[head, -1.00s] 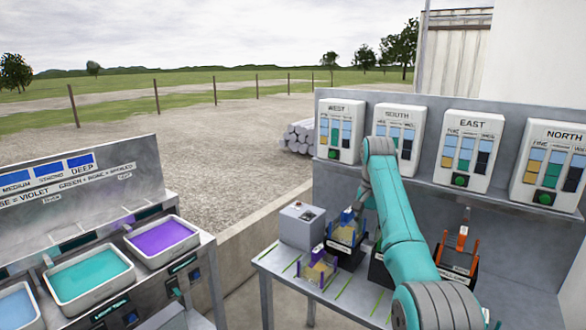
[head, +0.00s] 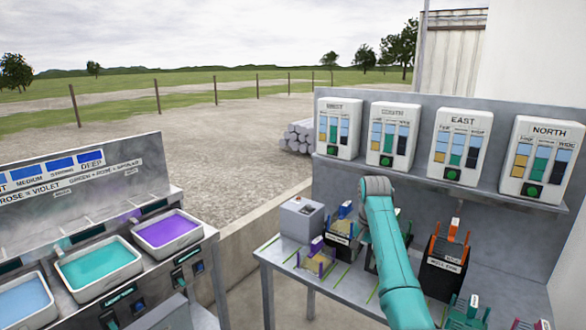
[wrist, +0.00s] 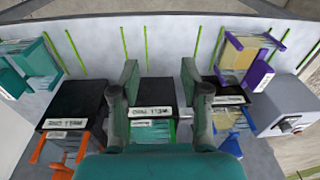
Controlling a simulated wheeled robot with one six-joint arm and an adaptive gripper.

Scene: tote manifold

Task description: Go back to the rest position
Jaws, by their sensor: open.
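My gripper (wrist: 165,98) shows in the wrist view with its two dark green fingers apart and nothing between them. It is above the grey bench, over a black block with a white label (wrist: 152,111). In the head view my teal arm reaches over the bench and hides the gripper's fingers. A purple-ended holder (wrist: 243,58) with yellowish sheets is at the upper right of the wrist view, and a teal one (wrist: 30,62) is at the upper left. An orange holder (wrist: 62,148) sits by another black block at the lower left.
Panels marked EAST (head: 462,145) and NORTH (head: 541,160) stand with two others on the shelf behind the bench. A grey box (head: 302,219) is at the bench's left end. Trays of violet (head: 167,230), teal (head: 98,268) and blue liquid stand on the left table.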

